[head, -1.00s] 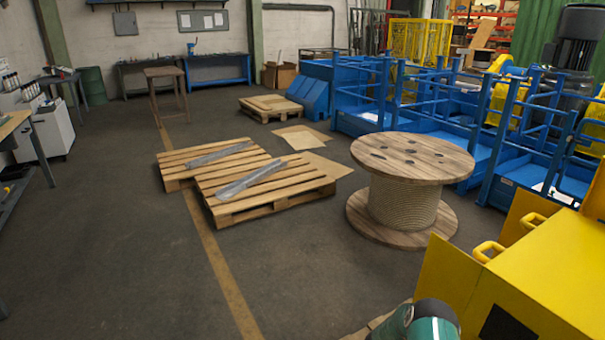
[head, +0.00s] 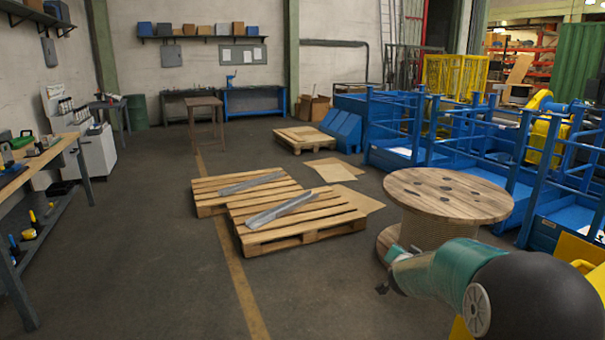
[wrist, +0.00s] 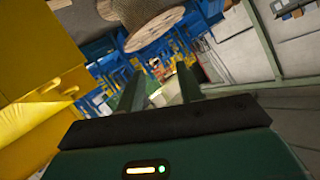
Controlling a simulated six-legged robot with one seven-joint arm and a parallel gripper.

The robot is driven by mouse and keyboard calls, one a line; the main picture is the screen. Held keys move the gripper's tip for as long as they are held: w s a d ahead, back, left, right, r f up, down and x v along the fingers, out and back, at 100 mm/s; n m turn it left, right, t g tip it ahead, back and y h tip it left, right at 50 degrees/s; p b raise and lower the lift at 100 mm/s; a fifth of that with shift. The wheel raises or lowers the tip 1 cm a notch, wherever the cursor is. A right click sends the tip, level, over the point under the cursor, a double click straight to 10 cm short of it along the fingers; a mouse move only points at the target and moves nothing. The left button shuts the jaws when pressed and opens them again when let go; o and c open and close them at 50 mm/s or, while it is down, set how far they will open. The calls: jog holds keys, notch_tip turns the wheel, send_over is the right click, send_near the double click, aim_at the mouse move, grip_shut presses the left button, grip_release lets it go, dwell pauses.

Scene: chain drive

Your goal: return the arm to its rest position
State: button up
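My arm (head: 440,270) shows in the head view at the lower right, teal with a large dark joint, reaching in front of the cable spool (head: 450,195). My gripper (wrist: 157,85) shows in the wrist view with its two dark fingers apart. Nothing is held between them. The wrist view is strongly tilted, and it shows the spool at the top and yellow surfaces at the left. In the head view I cannot make out the fingers clearly.
Two wooden pallets (head: 295,238) with grey wrapped strips lie on the floor left of the spool. Blue railed frames (head: 480,155) stand behind it. A workbench (head: 45,165) stands at the left. The grey floor between bench and pallets is clear.

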jog(key=s+a+r+n+g+y, duration=0.1)
jog(key=s+a+r+n+y, duration=0.2)
jog(key=s+a+r, duration=0.45)
jog(key=s+a+r+n+g+y, duration=0.1)
jog(key=s+a+r+n+y, duration=0.3)
jog(key=s, duration=0.6)
jog(key=s+a+f+n+g+h, duration=0.1)
jog(key=s+f+g, duration=0.1)
jog(key=s, duration=1)
jog(key=s+a+f+n+g+h, duration=0.1)
jog(key=s+f+g, duration=0.1)
jog(key=s, duration=1)
jog(key=shift+s+f+g, duration=0.25)
jog(key=shift+s+g, duration=0.1)
jog(key=shift+g, duration=0.15)
jog(key=shift+d, duration=0.2)
